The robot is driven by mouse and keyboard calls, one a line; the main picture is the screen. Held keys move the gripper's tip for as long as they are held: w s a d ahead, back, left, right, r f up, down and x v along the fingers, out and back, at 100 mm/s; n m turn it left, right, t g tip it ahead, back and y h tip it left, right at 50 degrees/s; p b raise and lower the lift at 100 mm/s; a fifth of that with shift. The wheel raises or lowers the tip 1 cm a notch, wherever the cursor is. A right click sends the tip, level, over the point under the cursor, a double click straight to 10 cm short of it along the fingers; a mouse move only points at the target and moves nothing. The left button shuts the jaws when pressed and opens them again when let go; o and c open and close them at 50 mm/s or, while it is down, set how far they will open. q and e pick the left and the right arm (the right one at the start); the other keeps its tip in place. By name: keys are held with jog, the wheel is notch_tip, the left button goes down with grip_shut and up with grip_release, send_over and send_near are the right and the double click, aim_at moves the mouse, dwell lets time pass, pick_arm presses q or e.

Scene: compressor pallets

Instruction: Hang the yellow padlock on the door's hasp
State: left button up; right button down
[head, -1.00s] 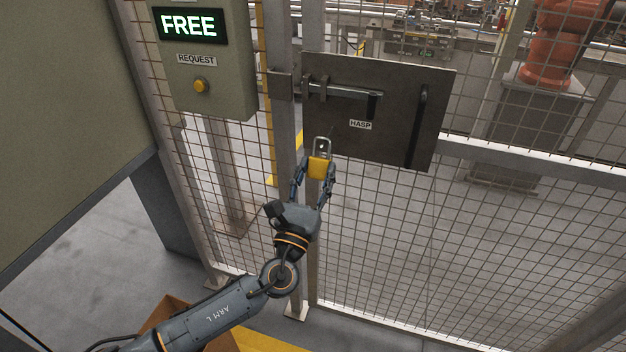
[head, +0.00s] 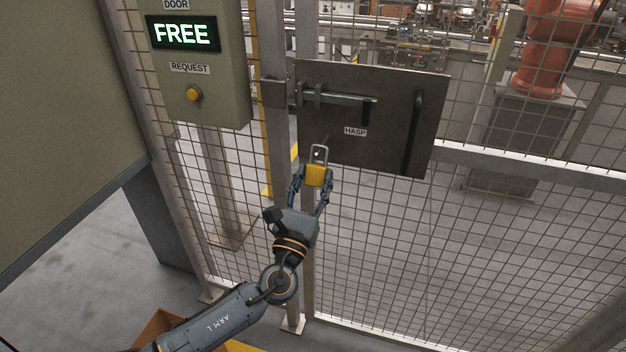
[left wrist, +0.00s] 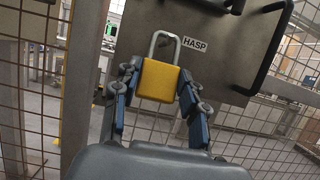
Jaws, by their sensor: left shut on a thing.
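The yellow padlock (head: 316,175) is gripped by its body in my left gripper (head: 314,178), with its silver shackle pointing up. In the left wrist view the padlock (left wrist: 158,80) sits between the blue-padded fingers, and the shackle overlaps the dark plate in the picture. The dark door plate (head: 400,135) carries a "HASP" label (head: 355,131) and a metal bolt (head: 340,98) along its upper left. The padlock is below and left of the label, apart from the bolt in the picture. My right gripper is not in view.
A control box (head: 200,65) reading "FREE" with a yellow request button (head: 193,94) stands left of the post. Wire mesh fence (head: 400,240) surrounds the plate. A dark vertical handle (head: 412,135) is on the plate's right. An orange robot (head: 545,55) stands behind the fence.

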pick_arm(q)
jog(key=o, duration=1.4)
